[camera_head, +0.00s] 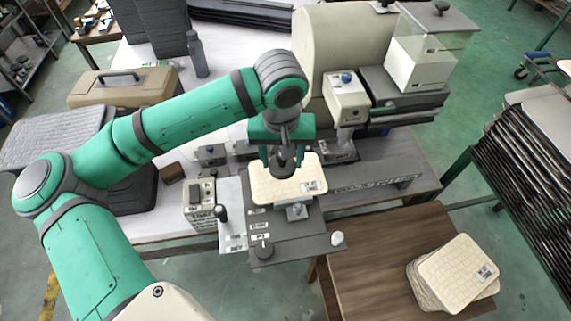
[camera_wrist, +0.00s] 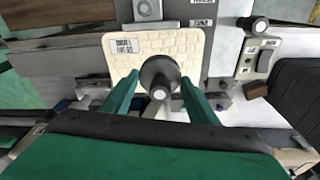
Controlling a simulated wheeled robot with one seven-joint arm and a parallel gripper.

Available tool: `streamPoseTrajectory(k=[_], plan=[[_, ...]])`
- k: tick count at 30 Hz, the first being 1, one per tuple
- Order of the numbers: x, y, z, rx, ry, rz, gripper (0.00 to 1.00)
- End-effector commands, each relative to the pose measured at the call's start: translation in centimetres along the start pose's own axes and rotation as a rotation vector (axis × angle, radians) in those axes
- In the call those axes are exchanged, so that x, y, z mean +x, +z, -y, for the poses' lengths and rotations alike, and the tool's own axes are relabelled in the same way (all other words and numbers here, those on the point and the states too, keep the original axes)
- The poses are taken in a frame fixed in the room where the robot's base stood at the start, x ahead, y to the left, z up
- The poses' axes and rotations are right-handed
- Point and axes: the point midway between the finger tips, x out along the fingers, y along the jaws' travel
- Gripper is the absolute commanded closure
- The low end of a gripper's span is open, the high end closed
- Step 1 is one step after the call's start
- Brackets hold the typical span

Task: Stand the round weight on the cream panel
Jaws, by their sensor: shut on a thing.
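The cream panel (camera_head: 262,187) lies flat on the grey machine bed in the middle of the head view, with a square grid and a label at its right corner. It also shows in the wrist view (camera_wrist: 186,44). My gripper (camera_head: 285,160) is over the panel's far edge, pointing down. Its green fingers are shut on the round weight (camera_wrist: 158,72), a dark disc with a lighter knob in the wrist view. In the head view the dark weight (camera_head: 287,169) is between the fingers, over the panel. I cannot tell whether its underside touches the panel.
Control boxes with knobs (camera_head: 200,204) stand left of the panel. A black-knobbed lever (camera_head: 263,247) and a white knob (camera_head: 337,239) are in front. A cream machine (camera_head: 345,95) rises behind right. A stack of cream panels (camera_head: 458,272) lies on the wooden table (camera_head: 370,270).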

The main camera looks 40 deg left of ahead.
Motion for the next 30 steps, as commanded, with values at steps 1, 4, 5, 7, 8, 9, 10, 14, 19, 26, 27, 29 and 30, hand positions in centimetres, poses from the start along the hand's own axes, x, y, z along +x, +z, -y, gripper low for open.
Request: streamPoseTrajectory(k=[1,4,5,7,8,9,10,14,19,26,27,29,30], plan=[[0.3,-0.2,-0.2,0.000,0.000,-0.001,0.87],[0.6,-0.4,-0.4,0.001,0.001,-0.001,0.87],[0.7,-0.4,-0.4,0.001,0.001,-0.001,0.87],[1.1,-0.6,-0.6,0.001,0.001,0.000,0.87],[1.3,-0.7,-0.7,0.001,0.000,0.000,0.87],[1.7,-0.9,-0.8,0.001,0.000,0.000,0.87],[2.1,-0.9,-0.8,0.000,0.000,0.000,0.87],[3.9,-0.6,-0.8,0.000,0.001,0.000,0.87],[4.7,-0.5,-0.8,0.001,0.001,-0.001,0.87],[4.7,-0.5,-0.8,0.001,0.001,-0.001,0.87],[4.8,-0.5,-0.8,0.001,0.001,-0.001,0.87],[5.0,-0.5,-0.8,0.001,0.001,-0.001,0.87],[5.0,-0.4,-0.8,0.001,0.000,-0.001,0.42]])
